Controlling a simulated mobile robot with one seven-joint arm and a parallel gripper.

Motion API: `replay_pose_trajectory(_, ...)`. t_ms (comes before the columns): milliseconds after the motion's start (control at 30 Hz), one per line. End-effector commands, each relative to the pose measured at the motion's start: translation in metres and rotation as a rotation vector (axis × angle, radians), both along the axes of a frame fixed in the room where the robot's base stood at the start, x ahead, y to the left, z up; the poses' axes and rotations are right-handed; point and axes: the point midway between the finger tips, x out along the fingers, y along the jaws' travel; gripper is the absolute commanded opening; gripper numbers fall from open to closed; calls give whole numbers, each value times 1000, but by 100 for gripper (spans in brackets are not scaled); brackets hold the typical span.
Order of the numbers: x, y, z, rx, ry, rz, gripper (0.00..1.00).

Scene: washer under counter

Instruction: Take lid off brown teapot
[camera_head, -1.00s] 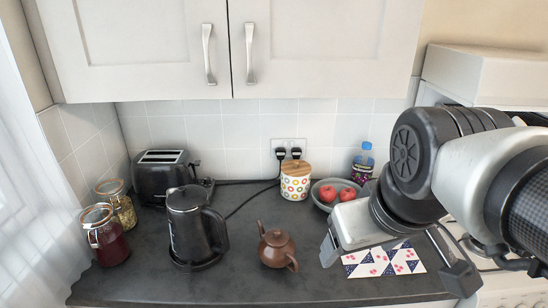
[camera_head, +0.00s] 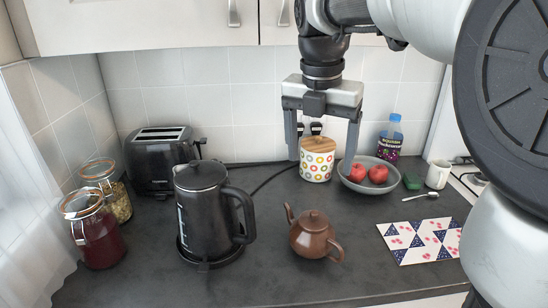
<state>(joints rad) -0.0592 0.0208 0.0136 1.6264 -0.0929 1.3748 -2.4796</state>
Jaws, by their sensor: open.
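The brown teapot (camera_head: 312,240) stands upright on the dark counter, right of the black kettle, with its spout to the left and its handle to the lower right. Its brown lid (camera_head: 314,220) with a small knob sits on top. My gripper (camera_head: 321,158) is open and points down, above and behind the teapot in the picture. Its fingers are apart, overlapping the view of the spotted canister and the bowl. Nothing is between the fingers that I can tell is held.
A black kettle (camera_head: 205,215) stands close left of the teapot. Behind are a spotted canister (camera_head: 317,165), a bowl (camera_head: 357,186) of red fruit and a bottle (camera_head: 389,142). A patterned cloth (camera_head: 420,240) lies right. Jars (camera_head: 92,232) and a toaster (camera_head: 160,160) stand left. Counter before the teapot is clear.

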Motion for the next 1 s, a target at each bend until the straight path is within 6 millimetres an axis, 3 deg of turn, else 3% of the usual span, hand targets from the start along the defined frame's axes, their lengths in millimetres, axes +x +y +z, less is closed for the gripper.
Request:
replay_pose_trajectory(433,11,-7,-94,0,4,3,79)
replay_pose_trajectory(833,16,-8,-125,0,2,2,79)
replay_pose_trajectory(1000,20,-5,-150,0,3,3,79)
